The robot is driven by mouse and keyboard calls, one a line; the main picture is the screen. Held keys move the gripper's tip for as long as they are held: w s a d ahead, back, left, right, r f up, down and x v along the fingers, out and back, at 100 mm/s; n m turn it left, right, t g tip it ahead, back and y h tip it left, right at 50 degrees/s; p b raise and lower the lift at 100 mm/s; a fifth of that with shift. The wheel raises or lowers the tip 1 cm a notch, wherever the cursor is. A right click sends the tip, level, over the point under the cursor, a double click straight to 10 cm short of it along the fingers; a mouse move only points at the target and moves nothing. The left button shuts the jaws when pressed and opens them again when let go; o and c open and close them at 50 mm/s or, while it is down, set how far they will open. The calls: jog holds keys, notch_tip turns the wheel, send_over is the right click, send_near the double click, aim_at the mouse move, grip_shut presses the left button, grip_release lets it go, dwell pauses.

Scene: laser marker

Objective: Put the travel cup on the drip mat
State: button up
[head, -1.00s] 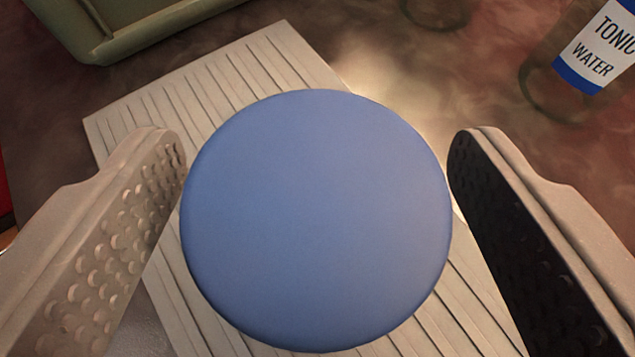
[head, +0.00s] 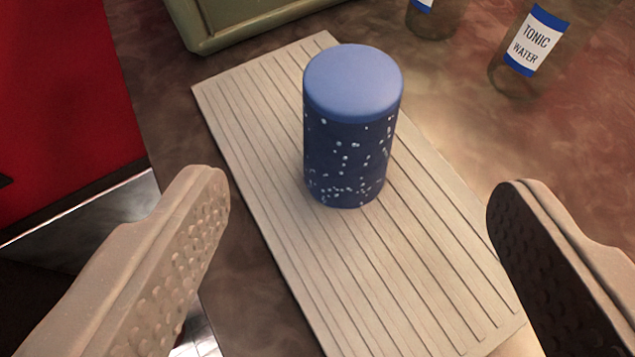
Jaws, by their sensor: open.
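The travel cup (head: 347,150) is dark blue with white speckles and a lighter blue lid. It stands upright on the drip mat (head: 270,215), a pale, ribbed rectangular mat, toward its far part. My gripper (head: 358,195) is open and empty, its two fingers wide apart at the lower left and right of the view. The fingers are clear of the cup, which stands beyond them.
A tonic water bottle (head: 530,50) stands at the upper right, with another bottle (head: 436,18) partly cut off beside it. A green box-like object (head: 235,22) is behind the mat. A red surface (head: 60,110) lies at the left.

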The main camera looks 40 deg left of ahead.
jog(key=w+d+r+m+t+h, duration=0.1)
jog(key=d+r+m+t+h, duration=0.3)
jog(key=r, duration=1)
jog(key=w+d+r+n+h, duration=0.15)
jog(key=d+r, duration=0.55)
jog(key=r, duration=0.7)
jog(key=s+a+r+m+t+h, duration=0.1)
jog(key=s+r+m, duration=0.3)
jog(key=s+r, duration=1.7)
notch_tip(320, 180, up, 4)
jog(key=shift+s+a+r, duration=0.25)
jog(key=shift+s+a, duration=0.1)
jog(key=shift+a, duration=0.25)
jog(key=shift+f, duration=0.1)
notch_tip(320, 180, down, 8)
jog(key=b, duration=0.7)
jog(key=shift+r+b, duration=0.25)
jog(key=shift+b, duration=0.05)
